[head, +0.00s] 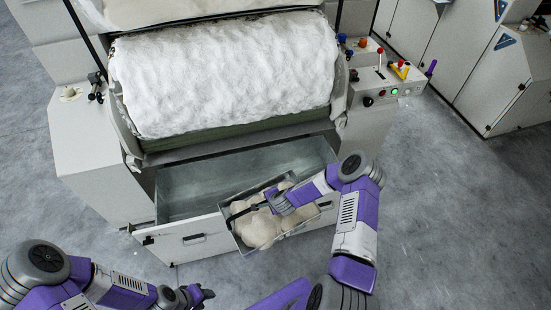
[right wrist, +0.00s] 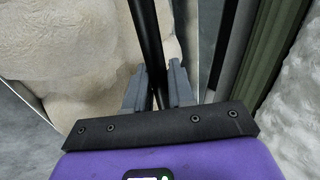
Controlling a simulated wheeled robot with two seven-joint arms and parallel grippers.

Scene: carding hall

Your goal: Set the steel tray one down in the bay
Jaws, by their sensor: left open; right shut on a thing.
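The steel tray (head: 228,232) is an open metal box with pale fibre (head: 258,228) in it and a dark bar handle (head: 238,213) across the top. My right gripper (head: 268,201) is shut on the handle; in the right wrist view its fingers (right wrist: 157,88) close around the black bar (right wrist: 147,40). The tray overlaps the front panel of the open bay (head: 185,192) in the head view and sits askew to it. Its underside is hidden, so I cannot tell its height or whether it touches the panel. My left gripper (head: 200,294) is open and empty, low at the left.
The bay's front panel (head: 185,238) has a small handle. Above it is a carding machine with a thick white fibre web (head: 225,75). A control box (head: 390,85) with levers and buttons stands at the right. The bay's left part shows bare metal. Grey floor is clear at the right.

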